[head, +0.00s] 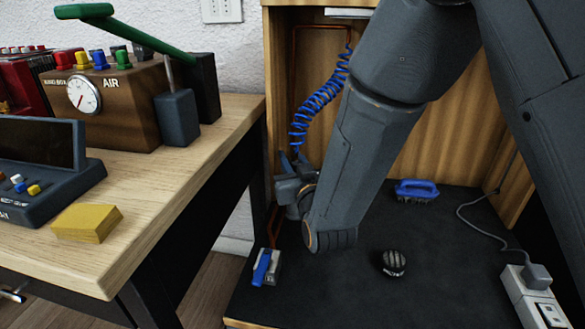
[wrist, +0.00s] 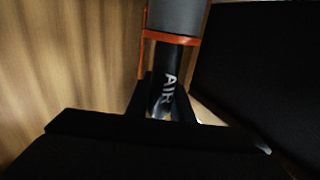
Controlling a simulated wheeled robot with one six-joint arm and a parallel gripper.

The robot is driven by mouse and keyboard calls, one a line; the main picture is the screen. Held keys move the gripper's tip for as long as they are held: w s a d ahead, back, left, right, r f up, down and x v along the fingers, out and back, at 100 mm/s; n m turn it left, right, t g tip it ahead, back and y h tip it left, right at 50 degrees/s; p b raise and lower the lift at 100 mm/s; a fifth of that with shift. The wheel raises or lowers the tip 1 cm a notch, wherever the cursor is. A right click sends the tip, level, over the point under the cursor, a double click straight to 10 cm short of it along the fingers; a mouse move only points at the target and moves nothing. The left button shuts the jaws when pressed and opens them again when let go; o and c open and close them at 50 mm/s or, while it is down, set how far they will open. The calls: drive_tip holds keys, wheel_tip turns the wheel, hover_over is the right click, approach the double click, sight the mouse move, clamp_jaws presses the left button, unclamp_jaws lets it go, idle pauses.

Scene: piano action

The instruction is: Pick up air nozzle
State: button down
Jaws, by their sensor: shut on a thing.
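The air nozzle (wrist: 167,82) shows in the wrist view as a dark cylinder with white AIR lettering. It stands between the two black fingers of my gripper (wrist: 160,108), which is shut on it. Above the lettering are an orange band and a wider grey part. In the head view my gripper (head: 289,187) is at the left side of the wooden cabinet, at the lower end of the blue coiled hose (head: 318,103). My gripper and arm mostly hide the nozzle there.
The cabinet's black floor holds a blue-handled brush (head: 416,190), a dark round object (head: 393,263), a blue-and-white item (head: 266,267) and a power strip (head: 533,298) with a grey cable. A wooden bench (head: 150,185) stands left, with a yellow block (head: 87,222) and an air gauge box (head: 115,100).

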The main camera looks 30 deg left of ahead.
wheel_tip(320, 180, up, 7)
drive_tip(key=p, duration=0.3)
drive_tip(key=s+d+p, duration=0.3)
drive_tip(key=d+p, duration=0.1)
drive_tip(key=d, duration=0.5)
drive_tip(key=s+d+p, duration=0.4)
drive_tip(key=d+p, duration=0.1)
drive_tip(key=d, duration=0.4)
drive_tip(key=shift+s+d+r, duration=0.15)
drive_tip(key=shift+s+d, duration=0.05)
drive_tip(key=shift+d, duration=0.1)
